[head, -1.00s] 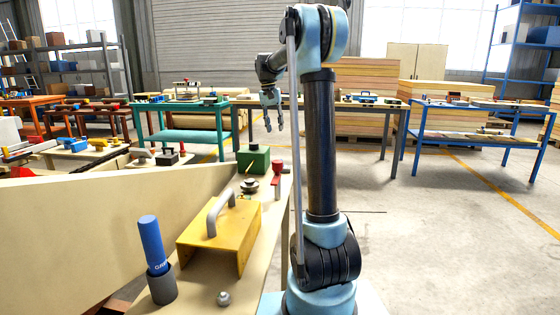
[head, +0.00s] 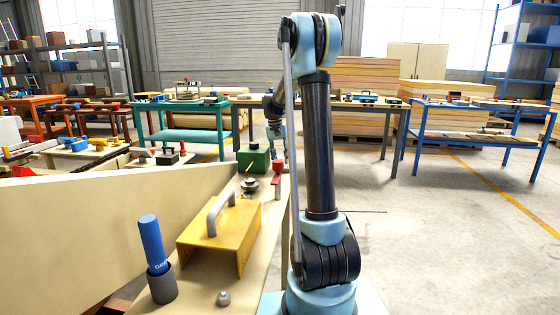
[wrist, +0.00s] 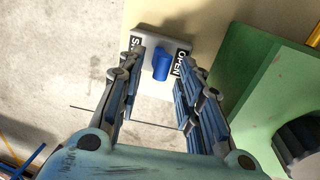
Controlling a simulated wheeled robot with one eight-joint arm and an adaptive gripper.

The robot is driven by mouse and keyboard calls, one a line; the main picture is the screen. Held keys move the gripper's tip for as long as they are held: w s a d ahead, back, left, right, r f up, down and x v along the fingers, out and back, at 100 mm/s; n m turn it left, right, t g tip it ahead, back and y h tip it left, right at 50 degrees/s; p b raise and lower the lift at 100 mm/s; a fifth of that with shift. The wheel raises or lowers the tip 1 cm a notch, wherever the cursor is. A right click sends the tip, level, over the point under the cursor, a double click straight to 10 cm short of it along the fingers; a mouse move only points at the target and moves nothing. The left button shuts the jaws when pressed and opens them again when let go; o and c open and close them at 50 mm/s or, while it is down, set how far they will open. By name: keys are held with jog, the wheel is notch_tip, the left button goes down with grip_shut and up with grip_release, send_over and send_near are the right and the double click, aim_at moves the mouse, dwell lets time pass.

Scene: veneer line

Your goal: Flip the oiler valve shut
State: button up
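The oiler valve shows in the wrist view as a short blue handle (wrist: 161,66) on a grey plate (wrist: 152,32). Black labels flank it, one reading OPEN on the right and one starting with S on the left, partly covered by a finger. My gripper (wrist: 155,78) is open, with its fingers on either side of the handle in this view. I cannot tell whether they touch it. In the head view my gripper (head: 283,157) is low beside the green box, partly behind my arm. I cannot make out the valve there.
The green box (head: 253,160) stands close to the gripper; it also fills the right of the wrist view (wrist: 265,75). A red-topped post (head: 277,170), a yellow cover (head: 215,238) with a grey handle and a blue bottle (head: 152,243) stand nearer. Open floor lies right.

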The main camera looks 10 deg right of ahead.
aim_at(288, 166)
jog(key=shift+f, duration=0.2)
grip_shut()
jog(key=shift+d+y, duration=0.1)
jog(key=shift+y, duration=0.2)
jog(key=d+y, duration=0.1)
jog(key=t+y, duration=0.1)
jog(key=y, duration=0.1)
jog(key=shift+s+d+r+y, duration=0.1)
jog(key=shift+s+d+y, duration=0.2)
jog(key=shift+d, duration=0.05)
jog(key=shift+s+d+f+t+y, duration=0.1)
jog(key=shift+d+t+y, duration=0.25)
jog(key=shift+y, duration=0.5)
jog(key=shift+s+d+f+t+y, duration=0.1)
jog(key=shift+d+t+y, duration=0.1)
jog(key=shift+t+y, duration=0.45)
jog(key=shift+y, duration=0.3)
grip_release()
